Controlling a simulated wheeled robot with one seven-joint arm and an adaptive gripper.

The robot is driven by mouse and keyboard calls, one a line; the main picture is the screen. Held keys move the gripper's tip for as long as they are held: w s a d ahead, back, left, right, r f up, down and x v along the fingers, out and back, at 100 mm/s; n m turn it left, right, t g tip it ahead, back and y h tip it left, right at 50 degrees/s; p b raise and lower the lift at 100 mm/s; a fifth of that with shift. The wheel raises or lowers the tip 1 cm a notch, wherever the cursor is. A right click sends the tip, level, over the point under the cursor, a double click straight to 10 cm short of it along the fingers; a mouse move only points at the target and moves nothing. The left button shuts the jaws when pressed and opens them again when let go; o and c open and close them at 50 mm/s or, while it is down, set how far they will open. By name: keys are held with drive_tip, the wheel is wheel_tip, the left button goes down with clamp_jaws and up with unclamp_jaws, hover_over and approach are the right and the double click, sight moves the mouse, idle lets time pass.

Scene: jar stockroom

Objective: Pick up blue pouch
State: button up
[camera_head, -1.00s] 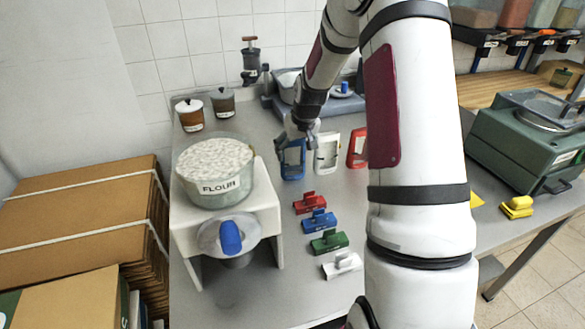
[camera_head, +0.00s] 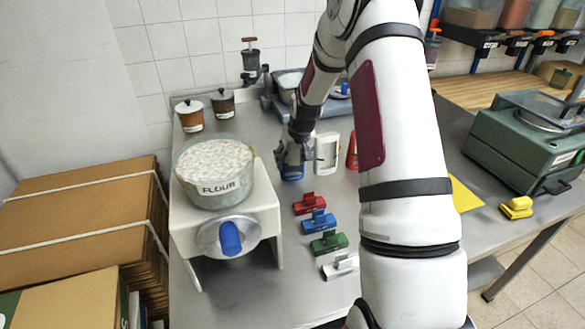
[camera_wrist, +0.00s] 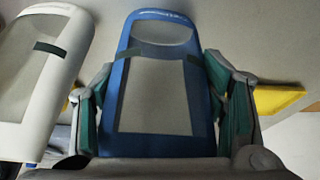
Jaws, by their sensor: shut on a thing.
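The blue pouch (camera_head: 291,172) stands upright on the grey worktop, at the left of a row of pouches. It has a blue border and a pale window, and fills the middle of the wrist view (camera_wrist: 160,95). My gripper (camera_head: 290,152) is over it from above and shut on it, with a green-padded finger at each side of the pouch in the wrist view (camera_wrist: 158,110). The fingers hide part of the pouch in the head view. I cannot tell whether its base is off the worktop.
A white pouch (camera_head: 327,153) stands close on the right, with a red pouch (camera_head: 352,152) beyond it. Red (camera_head: 309,204), blue (camera_head: 318,222), green (camera_head: 328,242) and white (camera_head: 340,266) clips lie in front. A flour dispenser (camera_head: 222,225) stands to the left.

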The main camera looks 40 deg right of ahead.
drive_tip(key=shift+r, duration=0.1)
wheel_tip(320, 180, up, 10)
idle(0.4)
